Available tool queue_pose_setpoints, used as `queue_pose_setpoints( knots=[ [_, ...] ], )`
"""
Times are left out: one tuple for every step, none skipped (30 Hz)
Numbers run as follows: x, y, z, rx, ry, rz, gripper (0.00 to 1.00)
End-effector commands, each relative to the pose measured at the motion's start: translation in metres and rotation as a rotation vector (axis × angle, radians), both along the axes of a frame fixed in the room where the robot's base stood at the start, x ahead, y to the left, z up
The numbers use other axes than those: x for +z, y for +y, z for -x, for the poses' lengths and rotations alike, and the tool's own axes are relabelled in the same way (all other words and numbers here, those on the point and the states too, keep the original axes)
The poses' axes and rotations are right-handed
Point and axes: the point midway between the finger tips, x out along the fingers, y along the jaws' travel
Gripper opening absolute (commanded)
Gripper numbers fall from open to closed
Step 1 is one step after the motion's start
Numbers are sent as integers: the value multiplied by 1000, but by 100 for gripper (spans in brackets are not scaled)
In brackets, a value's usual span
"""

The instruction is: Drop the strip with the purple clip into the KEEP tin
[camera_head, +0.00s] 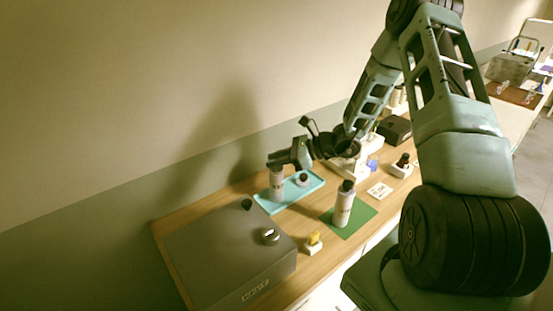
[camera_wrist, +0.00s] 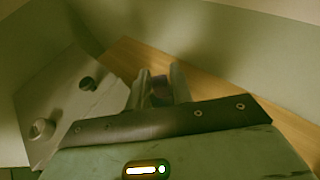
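My gripper (camera_head: 284,158) is low over the teal tray, at the top of a pale bottle (camera_head: 277,184), and hides the bottle's upper end. In the wrist view my gripper's two fingers (camera_wrist: 160,88) stand on either side of a dark purplish piece, perhaps the bottle's cap; I cannot tell whether they press on it. A grey box (camera_head: 215,250) with a label that looks like KEEP on its front stands at the left; its top shows two round knobs and also appears in the wrist view (camera_wrist: 65,105). I cannot make out a strip with a purple clip.
A second pale bottle (camera_head: 343,206) stands on a green mat (camera_head: 350,228). A small white stand with a yellow piece (camera_head: 314,240) is beside the box. The teal tray (camera_head: 285,204) also bears a round piece (camera_head: 303,179). A white card (camera_head: 379,190) and a dark-topped holder (camera_head: 402,166) are at right.

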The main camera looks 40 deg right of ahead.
Motion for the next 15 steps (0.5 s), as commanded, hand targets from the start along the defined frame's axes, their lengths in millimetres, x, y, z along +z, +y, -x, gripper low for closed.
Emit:
queue_pose_setpoints(
  knots=[
    [0,0,0,0,0,0,38],
    [0,0,0,0,0,0,41],
    [0,0,0,0,0,0,41],
    [0,0,0,0,0,0,41],
    [0,0,0,0,0,0,41],
    [0,0,0,0,0,0,41],
    [0,0,0,0,0,0,41],
    [0,0,0,0,0,0,41],
    [0,0,0,0,0,0,41],
    [0,0,0,0,0,0,41],
    [0,0,0,0,0,0,41],
    [0,0,0,0,0,0,41],
    [0,0,0,0,0,0,41],
    [0,0,0,0,0,0,41],
    [0,0,0,0,0,0,41]
  ],
)
